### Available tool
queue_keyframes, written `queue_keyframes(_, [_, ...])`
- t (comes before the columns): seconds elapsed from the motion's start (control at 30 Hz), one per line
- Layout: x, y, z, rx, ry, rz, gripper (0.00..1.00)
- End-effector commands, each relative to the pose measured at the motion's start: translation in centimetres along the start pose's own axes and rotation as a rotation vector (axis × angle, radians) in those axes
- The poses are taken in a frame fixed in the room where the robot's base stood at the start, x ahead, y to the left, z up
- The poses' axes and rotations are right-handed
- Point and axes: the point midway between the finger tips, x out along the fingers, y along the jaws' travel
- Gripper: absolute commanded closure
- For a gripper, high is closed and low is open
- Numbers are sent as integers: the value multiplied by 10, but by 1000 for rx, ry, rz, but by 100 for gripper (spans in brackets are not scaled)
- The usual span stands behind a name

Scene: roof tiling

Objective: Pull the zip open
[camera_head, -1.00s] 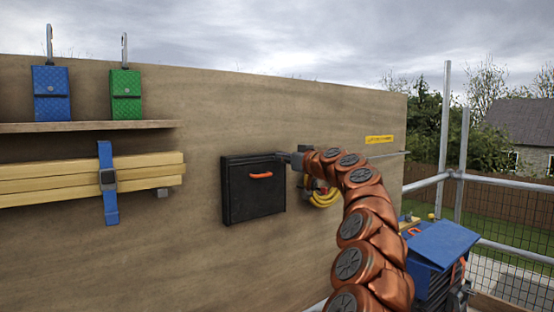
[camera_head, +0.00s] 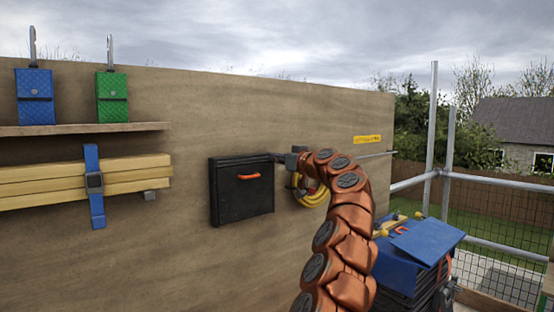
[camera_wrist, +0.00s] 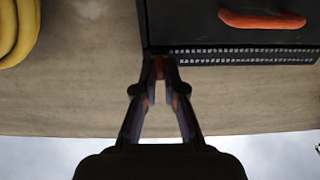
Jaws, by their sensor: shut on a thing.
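A black pouch (camera_head: 240,198) with an orange handle (camera_head: 249,177) hangs on the wooden wall; it also shows in the wrist view (camera_wrist: 240,30), which looks upside down. A pale toothed zip (camera_wrist: 245,54) runs along the pouch's edge. My gripper (camera_head: 281,158) is at the pouch's upper right corner in the head view. In the wrist view my gripper (camera_wrist: 160,72) has its fingertips together on a small reddish zip pull (camera_wrist: 159,66) at the end of the zip. The fingers hide part of the pull.
A yellow coiled cable (camera_head: 311,195) hangs right of the pouch, close behind my arm. A shelf (camera_head: 80,129) with a blue case (camera_head: 35,97) and a green case (camera_head: 112,97) is at left, above strapped timber battens (camera_head: 40,180). A blue toolbox (camera_head: 425,240) stands right.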

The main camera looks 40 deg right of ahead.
Motion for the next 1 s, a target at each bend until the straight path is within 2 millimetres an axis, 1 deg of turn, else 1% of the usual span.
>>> queue_keyframes(0.07, [0,0,-1,0,2,0,100])
queue_keyframes(0.1, [0,-1,-1,0,2,-1,89])
queue_keyframes(0.33, [0,-1,0,0,1,-1,65])
queue_keyframes(0.73, [-2,-1,-1,0,1,-1,65])
queue_keyframes(1.0, [-14,-1,-3,1,3,1,65])
